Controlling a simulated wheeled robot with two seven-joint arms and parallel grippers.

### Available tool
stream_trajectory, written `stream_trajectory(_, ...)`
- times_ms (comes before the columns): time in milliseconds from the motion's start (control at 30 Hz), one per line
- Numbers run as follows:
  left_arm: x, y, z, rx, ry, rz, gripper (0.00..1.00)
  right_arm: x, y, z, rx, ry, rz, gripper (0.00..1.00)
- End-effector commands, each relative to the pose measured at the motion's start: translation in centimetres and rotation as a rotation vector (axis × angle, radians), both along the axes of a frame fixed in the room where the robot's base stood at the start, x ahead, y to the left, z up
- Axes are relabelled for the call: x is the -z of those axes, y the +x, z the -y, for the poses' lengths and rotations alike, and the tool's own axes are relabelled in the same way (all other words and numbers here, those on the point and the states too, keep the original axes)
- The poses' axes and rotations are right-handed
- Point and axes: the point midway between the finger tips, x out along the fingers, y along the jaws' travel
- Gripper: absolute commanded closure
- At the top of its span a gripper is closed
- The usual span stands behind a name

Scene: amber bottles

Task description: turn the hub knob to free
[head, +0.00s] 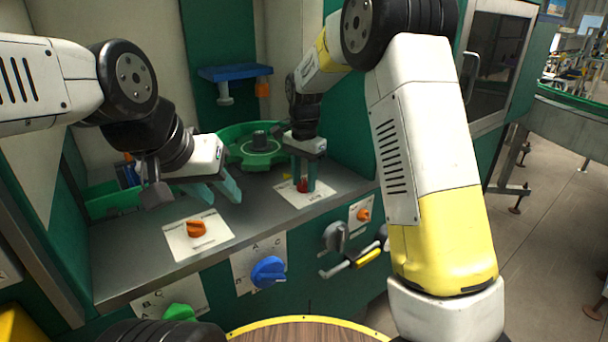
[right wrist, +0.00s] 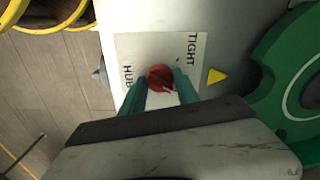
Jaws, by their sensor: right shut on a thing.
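The red hub knob (head: 302,185) sits on a white label plate (head: 321,193) on the grey counter. In the right wrist view the knob (right wrist: 160,77) is round and red, and the plate (right wrist: 148,47) reads HUB and TIGHT. My right gripper (head: 304,183) points down with its teal fingers shut on the knob; in the right wrist view the fingers (right wrist: 161,88) are on either side of it. The knob's pointer direction is not clear. My left gripper (head: 223,194) is open and empty above the counter, left of the knob.
An orange knob (head: 196,229) is on the counter below my left gripper. A green wheel-shaped part (head: 254,147) with a dark hub is behind. The front panel carries a blue knob (head: 268,271), a green knob (head: 179,312), a small orange knob (head: 363,215) and a yellow-grip handle (head: 367,257).

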Motion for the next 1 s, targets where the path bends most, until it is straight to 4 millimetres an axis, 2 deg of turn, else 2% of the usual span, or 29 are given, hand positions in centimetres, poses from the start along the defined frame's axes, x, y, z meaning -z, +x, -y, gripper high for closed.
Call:
stream_trajectory(400,0.00,0.00,0.00,0.000,0.000,0.000,0.64,-0.06,0.03,-0.05,0.203,0.001,0.002,1.00)
stream_trajectory(1000,0.00,0.00,0.00,0.000,0.000,0.000,0.64,-0.06,0.04,-0.09,0.238,0.002,0.002,1.00)
